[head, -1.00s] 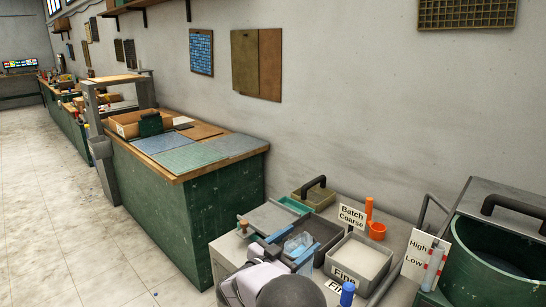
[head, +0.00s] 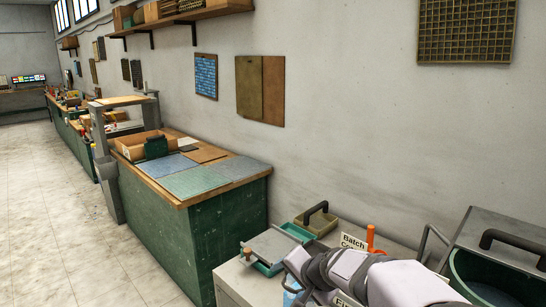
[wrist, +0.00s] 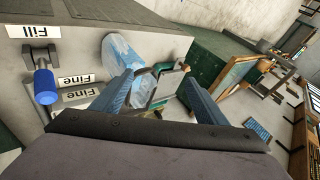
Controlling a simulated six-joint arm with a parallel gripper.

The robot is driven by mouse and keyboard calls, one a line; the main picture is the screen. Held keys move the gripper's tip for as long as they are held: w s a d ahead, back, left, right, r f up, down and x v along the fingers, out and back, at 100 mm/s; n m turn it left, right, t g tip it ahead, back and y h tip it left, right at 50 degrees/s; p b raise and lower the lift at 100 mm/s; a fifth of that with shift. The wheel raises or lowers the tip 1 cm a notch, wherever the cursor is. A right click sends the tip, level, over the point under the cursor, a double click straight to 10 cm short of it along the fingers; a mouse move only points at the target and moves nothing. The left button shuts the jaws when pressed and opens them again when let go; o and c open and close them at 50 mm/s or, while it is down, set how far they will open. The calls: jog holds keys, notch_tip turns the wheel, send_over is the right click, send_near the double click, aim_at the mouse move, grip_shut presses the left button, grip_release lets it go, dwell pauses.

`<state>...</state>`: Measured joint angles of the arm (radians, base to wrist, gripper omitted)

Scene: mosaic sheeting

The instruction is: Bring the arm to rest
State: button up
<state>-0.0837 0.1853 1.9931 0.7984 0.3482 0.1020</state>
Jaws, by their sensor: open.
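My arm (head: 345,272) crosses the lower right of the head view, with light-coloured shells and dark joints. It covers much of the grey bench there, and the fingertips cannot be made out in that view. In the wrist view my gripper (wrist: 157,78) shows two blue fingers spread apart with nothing held between them. Past the fingers a pale blue, clear-looking item (wrist: 132,52) lies by the bench; whether it touches anything of mine cannot be told.
A blue-knobbed handle (wrist: 45,88) stands under a "Fill" label. A green counter (head: 215,235) stands left; the floor is clear.

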jog(key=s+d+f+n+g+h+b, duration=0.1)
jog(key=s+d+f+n+g+b, duration=0.15)
jog(key=s+f, duration=0.55)
jog(key=s+d+f+n+g+h+b, duration=0.1)
jog(key=s+d+f+n+g+h, duration=0.2)
jog(key=s, duration=0.8)
jog(key=s+d+f+n+g+b, duration=0.25)
jog(key=s+d+f, duration=0.25)
jog(key=s+f, duration=0.4)
notch_tip(320, 180, up, 15)
jog(key=s+p, duration=0.1)
jog(key=p, duration=1.3)
jog(key=shift+r, duration=0.2)
jog(key=shift+o, duration=0.6)
